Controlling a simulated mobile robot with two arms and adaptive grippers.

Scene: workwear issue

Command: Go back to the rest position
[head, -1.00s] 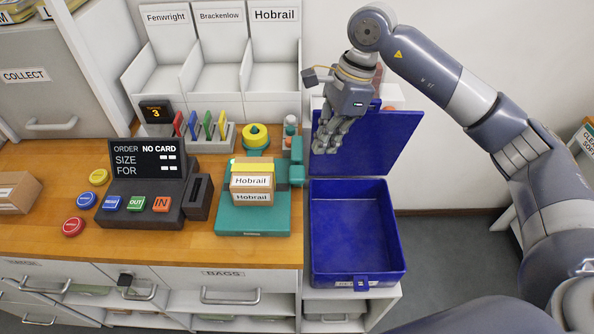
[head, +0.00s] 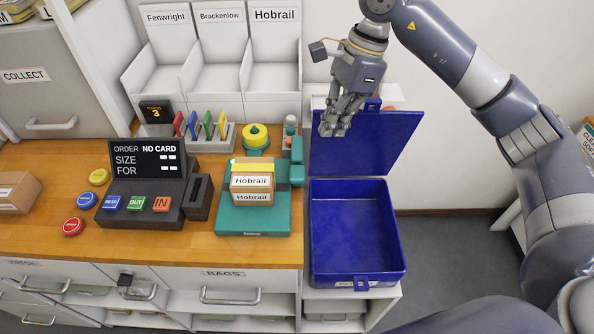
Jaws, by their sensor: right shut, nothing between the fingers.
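My right gripper (head: 338,122) is shut and empty in the head view. It hangs in the air in front of the raised lid of the blue box (head: 352,234), near the lid's upper left part. The blue box stands open and empty to the right of the counter. My left gripper does not show.
A wooden counter (head: 60,235) holds an order terminal (head: 150,200) and a teal machine (head: 252,221) with a Hobrail carton (head: 251,184) on it. White labelled bins (head: 221,75) stand behind. Grey floor (head: 450,250) shows right of the box.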

